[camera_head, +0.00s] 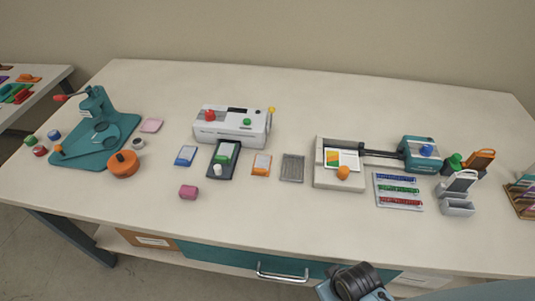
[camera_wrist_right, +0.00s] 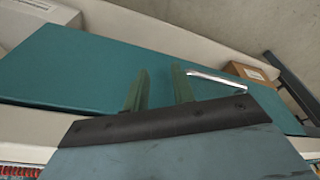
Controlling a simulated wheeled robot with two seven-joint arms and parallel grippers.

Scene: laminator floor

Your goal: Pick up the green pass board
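No thing in view is plainly the green pass board. Green candidates in the head view are a green-and-white piece on a dark tray (camera_head: 211,172), a green row on a striped card (camera_head: 398,206), and green pieces (camera_head: 15,92) on the side table at far left. My right gripper (camera_wrist_right: 160,90) is open and empty in the right wrist view, its two fingers apart in front of the teal drawer front (camera_wrist_right: 85,68). In the head view, part of my right arm shows at the bottom edge, in front of the table. My left gripper is out of view.
The white table (camera_head: 330,225) holds a teal press (camera_head: 90,150), a white laminator (camera_head: 230,130), a trimmer-like device (camera_head: 340,180) and slanted stands (camera_head: 460,185) at right. The drawer has a metal handle (camera_head: 283,273). The table's front strip is mostly clear.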

